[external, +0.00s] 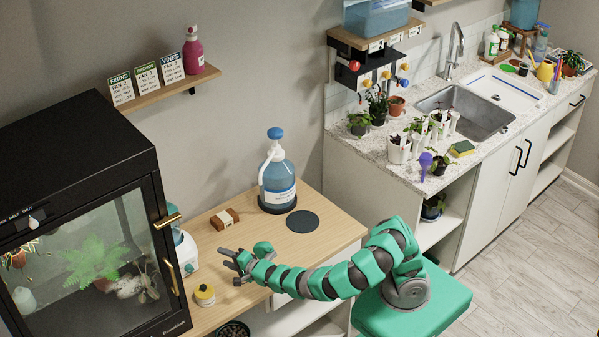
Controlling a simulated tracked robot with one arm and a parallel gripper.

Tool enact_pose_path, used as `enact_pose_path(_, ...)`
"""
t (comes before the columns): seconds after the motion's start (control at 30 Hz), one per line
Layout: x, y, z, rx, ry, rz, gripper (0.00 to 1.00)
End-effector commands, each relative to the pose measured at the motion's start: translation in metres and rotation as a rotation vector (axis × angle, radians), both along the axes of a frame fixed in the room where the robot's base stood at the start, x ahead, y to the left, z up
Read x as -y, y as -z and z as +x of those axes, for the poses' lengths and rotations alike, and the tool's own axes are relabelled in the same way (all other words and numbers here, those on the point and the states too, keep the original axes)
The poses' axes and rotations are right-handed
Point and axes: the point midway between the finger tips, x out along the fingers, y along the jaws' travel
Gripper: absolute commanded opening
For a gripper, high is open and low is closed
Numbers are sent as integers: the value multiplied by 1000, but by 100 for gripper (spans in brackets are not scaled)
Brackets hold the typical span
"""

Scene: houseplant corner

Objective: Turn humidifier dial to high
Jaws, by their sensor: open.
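A white and teal appliance (186,250), which looks like the humidifier, stands on the wooden table just right of the black glass cabinet. The cabinet's door edge and handle hide its left part, and I cannot make out its dial or setting. My gripper (229,265) is open, with dark grey fingers pointing left above the table. It is a little right of the appliance and appears apart from it. I see nothing between the fingers.
The black cabinet (75,130) with brass handles bounds the left. A yellow-topped round container (205,294) is near the table's front. Behind my gripper are a brown block (225,219), a dark round mat (302,221) and a large blue bottle (278,180).

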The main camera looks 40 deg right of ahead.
Motion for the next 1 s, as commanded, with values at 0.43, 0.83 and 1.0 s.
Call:
enact_pose_path(0.43, -35, 49, -37, 109, -230, -444, 48)
enact_pose_path(0.83, -50, 58, -3, 106, -229, -438, 48)
enact_pose_path(1.0, -56, 62, 14, 106, -227, -437, 48)
